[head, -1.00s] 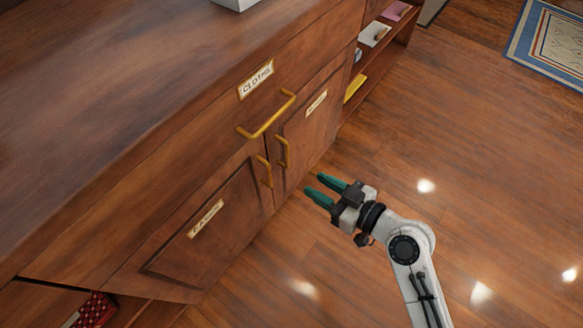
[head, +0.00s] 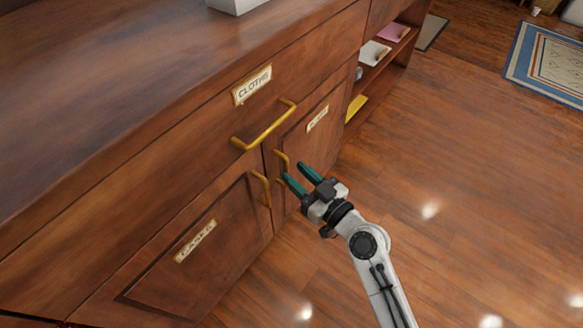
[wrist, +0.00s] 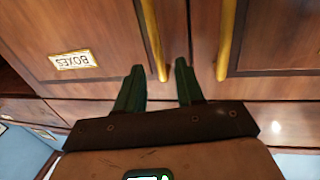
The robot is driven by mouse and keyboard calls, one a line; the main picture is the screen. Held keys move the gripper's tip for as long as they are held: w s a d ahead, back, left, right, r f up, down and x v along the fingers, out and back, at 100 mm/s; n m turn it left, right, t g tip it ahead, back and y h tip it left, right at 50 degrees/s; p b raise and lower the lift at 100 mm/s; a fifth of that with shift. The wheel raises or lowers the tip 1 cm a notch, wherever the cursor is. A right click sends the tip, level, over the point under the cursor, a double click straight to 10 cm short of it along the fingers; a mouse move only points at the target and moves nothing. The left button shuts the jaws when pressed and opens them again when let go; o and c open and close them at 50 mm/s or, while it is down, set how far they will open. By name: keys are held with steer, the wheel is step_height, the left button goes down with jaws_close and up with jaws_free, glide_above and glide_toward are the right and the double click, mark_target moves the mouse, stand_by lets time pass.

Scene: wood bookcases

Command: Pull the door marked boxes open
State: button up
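The boxes door (head: 308,125) is the right one of two low wooden doors. It is closed. Its label is hard to read in the head view, but the wrist view shows an upside-down BOXES label (wrist: 73,60). Its upright brass handle (head: 281,160) is by the door's left edge; it also shows in the wrist view (wrist: 152,35). My gripper (head: 294,171) is open, with its teal fingers pointing at this handle. In the wrist view the handle's end appears between the fingers (wrist: 159,68); whether they touch it I cannot tell.
The left door's brass handle (head: 261,189) is close beside, left of my gripper in the head view. A drawer marked CLOTHS (head: 252,85) with a brass handle (head: 264,127) is above. Open shelves (head: 384,60) stand farther right. The wooden floor (head: 450,180) to the right is clear.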

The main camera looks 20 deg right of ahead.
steer(key=shift+x, duration=1.3)
steer(key=shift+c, duration=0.2)
jaws_close()
